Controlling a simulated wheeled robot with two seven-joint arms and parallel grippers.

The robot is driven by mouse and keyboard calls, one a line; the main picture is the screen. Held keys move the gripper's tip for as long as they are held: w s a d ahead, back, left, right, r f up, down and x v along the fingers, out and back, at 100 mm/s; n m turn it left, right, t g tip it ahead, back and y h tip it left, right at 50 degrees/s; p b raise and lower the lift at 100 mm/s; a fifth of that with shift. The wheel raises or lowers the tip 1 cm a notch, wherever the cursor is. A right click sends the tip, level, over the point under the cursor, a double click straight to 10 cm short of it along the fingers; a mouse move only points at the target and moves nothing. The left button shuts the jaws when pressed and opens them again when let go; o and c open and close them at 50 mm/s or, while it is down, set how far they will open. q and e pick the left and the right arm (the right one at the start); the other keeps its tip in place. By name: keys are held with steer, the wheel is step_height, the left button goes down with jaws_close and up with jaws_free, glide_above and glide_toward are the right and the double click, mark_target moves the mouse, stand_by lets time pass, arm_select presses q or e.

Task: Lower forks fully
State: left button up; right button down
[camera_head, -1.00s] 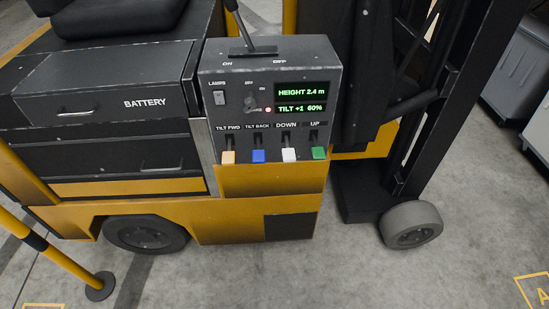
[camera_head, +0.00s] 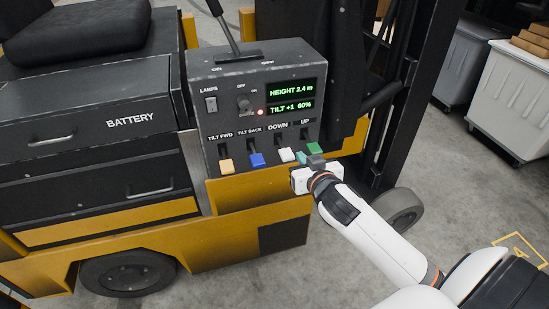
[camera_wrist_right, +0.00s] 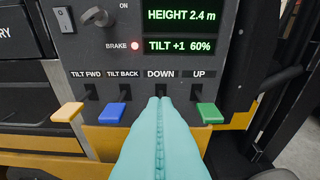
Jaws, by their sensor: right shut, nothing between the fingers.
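The control box (camera_head: 240,95) of the yellow and black forklift has a display (camera_head: 291,100) reading HEIGHT 2.4 m and TILT +1 60%. Below it are the yellow TILT FWD lever (camera_head: 227,166), blue TILT BACK lever (camera_head: 257,159), white DOWN lever (camera_head: 286,154) and green UP lever (camera_head: 315,149). My right gripper (camera_head: 303,158) is shut and empty, close to the DOWN lever. In the right wrist view its teal fingers (camera_wrist_right: 160,105) point at the DOWN slot and hide the white knob. I cannot tell whether they touch it. My left gripper is not in view.
A red BRAKE light (camera_wrist_right: 135,46) is lit on the box. A black upright lever (camera_head: 222,25) stands on top. The mast (camera_head: 415,90) rises right of the box. Grey bins (camera_head: 505,95) stand at the back right. Bare floor lies in front.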

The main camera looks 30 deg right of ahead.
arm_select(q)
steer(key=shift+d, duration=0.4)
arm_select(e)
steer(key=shift+d, duration=0.1)
steer(key=p, duration=0.1)
glide_above(289, 154)
steer(key=s+a, duration=0.1)
steer(key=s, duration=0.1)
step_height(289, 154, down, 2)
step_height(289, 154, down, 3)
steer(key=shift+w+r, duration=0.15)
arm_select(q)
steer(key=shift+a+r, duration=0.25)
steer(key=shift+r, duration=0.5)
arm_select(e)
steer(key=shift+a+f, duration=0.1)
steer(key=shift+f, duration=0.75)
